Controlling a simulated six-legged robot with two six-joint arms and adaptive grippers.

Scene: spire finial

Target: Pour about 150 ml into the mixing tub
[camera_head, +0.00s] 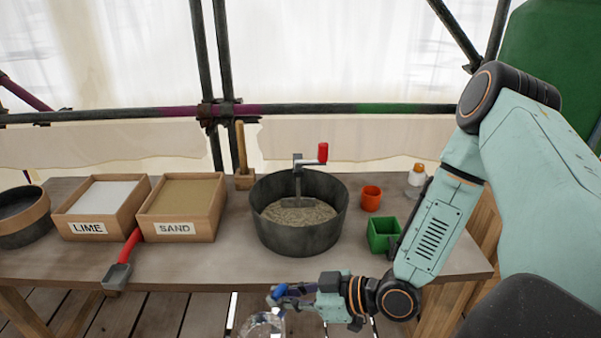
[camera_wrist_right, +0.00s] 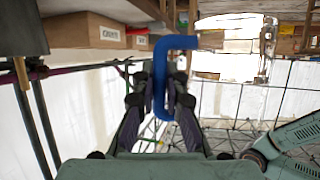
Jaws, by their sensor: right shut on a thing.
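The mixing tub (camera_head: 298,238) is a dark round tub on the table, holding a grey-brown grainy mix, with a paddle and red-handled crank (camera_head: 322,153) above it. My right gripper (camera_head: 287,294) is in front of the table's front edge, below and nearer than the tub. It is shut on the blue handle (camera_wrist_right: 175,43) of a clear jug (camera_head: 262,324). The jug is cut off by the bottom edge of the head view, so its level is hidden. In the wrist view the right gripper (camera_wrist_right: 160,92) has its fingers on both sides of the handle. My left gripper is not in view.
Left of the tub are a sand box (camera_head: 182,207), a lime box (camera_head: 102,208), a red-handled trowel (camera_head: 124,260) and a round sieve (camera_head: 22,216). Scaffold poles run behind the table.

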